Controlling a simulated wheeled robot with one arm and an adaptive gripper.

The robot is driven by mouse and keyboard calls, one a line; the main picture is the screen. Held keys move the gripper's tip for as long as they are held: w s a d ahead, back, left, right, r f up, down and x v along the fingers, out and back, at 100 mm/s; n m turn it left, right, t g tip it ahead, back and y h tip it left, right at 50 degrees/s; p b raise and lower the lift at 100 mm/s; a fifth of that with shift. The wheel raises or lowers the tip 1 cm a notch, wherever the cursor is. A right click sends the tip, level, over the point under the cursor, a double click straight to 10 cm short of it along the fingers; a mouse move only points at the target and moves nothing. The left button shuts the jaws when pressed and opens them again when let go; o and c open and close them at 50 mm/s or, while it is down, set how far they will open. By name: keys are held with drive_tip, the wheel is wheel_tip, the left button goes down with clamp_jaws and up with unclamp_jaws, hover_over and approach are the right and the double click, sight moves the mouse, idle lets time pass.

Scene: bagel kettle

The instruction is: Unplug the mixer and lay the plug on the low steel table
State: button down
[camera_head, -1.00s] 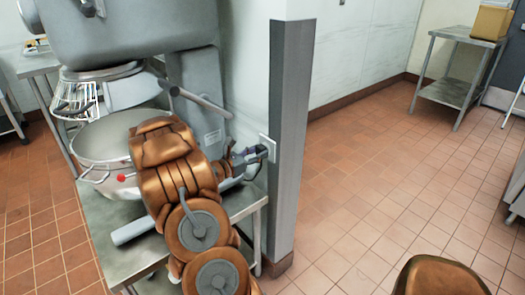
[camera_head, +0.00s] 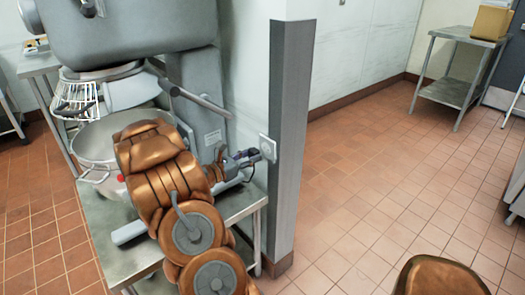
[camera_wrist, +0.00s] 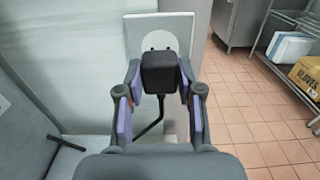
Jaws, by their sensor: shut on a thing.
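The large grey mixer (camera_head: 130,38) stands at the left in the head view, with its steel bowl (camera_head: 92,140) below. A wall outlet (camera_head: 268,148) is on the wall end beside it. It also shows in the wrist view (camera_wrist: 188,28). My gripper (camera_head: 243,160) is close to the outlet. In the wrist view, it is shut on the black plug (camera_wrist: 159,73), with a finger on each side. A dark cord hangs below the plug. A low steel table (camera_head: 243,200) is below my gripper.
The grey wall corner (camera_head: 290,140) stands right beside the outlet. Another steel table (camera_head: 448,90) with a cardboard box (camera_head: 491,22) is at the back right. The tiled floor (camera_head: 370,180) between is clear. A wire shelf (camera_wrist: 290,45) shows in the wrist view.

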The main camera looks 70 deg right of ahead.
drive_tip(key=shift+v, duration=1.05)
idle(0.4)
